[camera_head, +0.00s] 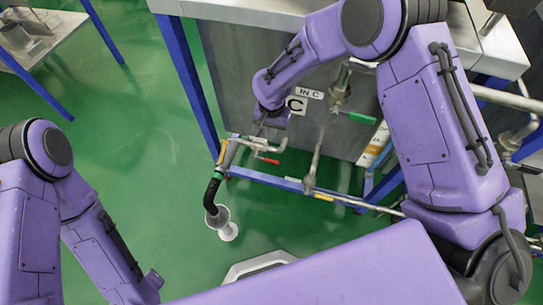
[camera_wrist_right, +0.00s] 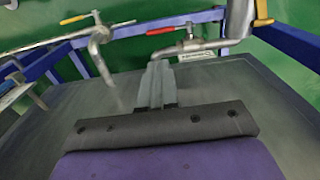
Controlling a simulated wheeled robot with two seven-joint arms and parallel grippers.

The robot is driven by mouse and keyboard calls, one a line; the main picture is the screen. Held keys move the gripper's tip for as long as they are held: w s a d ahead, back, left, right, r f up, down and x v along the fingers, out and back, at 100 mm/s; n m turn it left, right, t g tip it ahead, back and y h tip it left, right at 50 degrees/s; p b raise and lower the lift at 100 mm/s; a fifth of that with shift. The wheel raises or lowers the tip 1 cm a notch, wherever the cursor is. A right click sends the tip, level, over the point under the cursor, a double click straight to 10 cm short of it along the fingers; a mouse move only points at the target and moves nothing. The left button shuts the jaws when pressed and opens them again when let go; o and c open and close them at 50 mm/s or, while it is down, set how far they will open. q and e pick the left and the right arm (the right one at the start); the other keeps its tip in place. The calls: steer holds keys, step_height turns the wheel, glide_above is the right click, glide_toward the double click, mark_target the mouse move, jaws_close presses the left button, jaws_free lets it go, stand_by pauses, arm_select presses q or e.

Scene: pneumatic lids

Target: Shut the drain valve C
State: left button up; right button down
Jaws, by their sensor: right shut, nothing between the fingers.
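In the head view, a valve with a red lever (camera_head: 266,160) sits on a thin metal pipe low at the front of the cabinet, below a "C" plate (camera_head: 297,104). I take it for drain valve C. In the right wrist view, its red lever (camera_wrist_right: 163,30) lies roughly along the pipe, just beyond my fingertips. My right gripper (camera_head: 259,128) is just above this pipework, shut and empty; its grey fingers (camera_wrist_right: 157,70) show in the wrist view. Contact with the valve cannot be told. My left arm is at lower left, its gripper not visible.
A yellow lever (camera_head: 222,151) is left of the red one. A black hose (camera_head: 212,188) runs down to a white funnel (camera_head: 228,231). A green-levered valve (camera_head: 362,118) is to the right. A blue frame rail (camera_head: 265,178) runs below.

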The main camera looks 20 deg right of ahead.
mark_target(271, 161)
steer(key=shift+f, duration=0.15)
step_height(271, 161, down, 14)
steer(key=shift+r+b, duration=0.1)
steer(key=shift+b, duration=0.55)
steer(key=shift+d, duration=0.1)
